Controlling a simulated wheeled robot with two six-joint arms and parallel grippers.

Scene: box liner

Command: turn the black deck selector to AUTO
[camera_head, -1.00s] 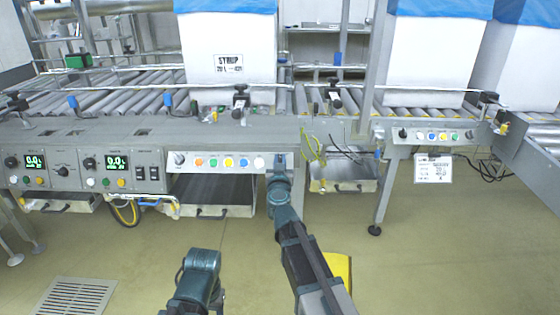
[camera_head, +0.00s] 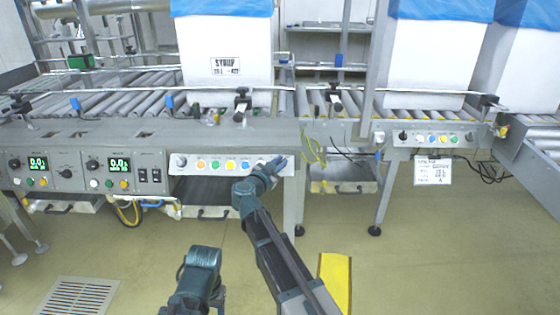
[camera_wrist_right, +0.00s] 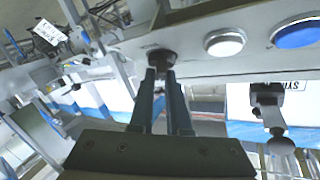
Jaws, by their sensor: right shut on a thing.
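The black deck selector (camera_wrist_right: 162,60) is a small dark knob on a grey panel, seen close in the right wrist view beside a white button. My right gripper (camera_wrist_right: 160,74) has its two fingers close together on this knob. In the head view my right gripper (camera_head: 274,167) is at the right end of the middle control panel (camera_head: 212,173) and covers the knob. The AUTO mark and the knob's pointer cannot be read. A link of my left arm shows at the bottom of the head view, but its gripper is not in sight.
A white button (camera_wrist_right: 225,42) and a blue button (camera_wrist_right: 297,34) sit close to the gripper. A roller conveyor (camera_head: 130,88) with a SYRUP box (camera_head: 225,40) runs above the panel. An open drawer tray (camera_head: 212,194) is below it.

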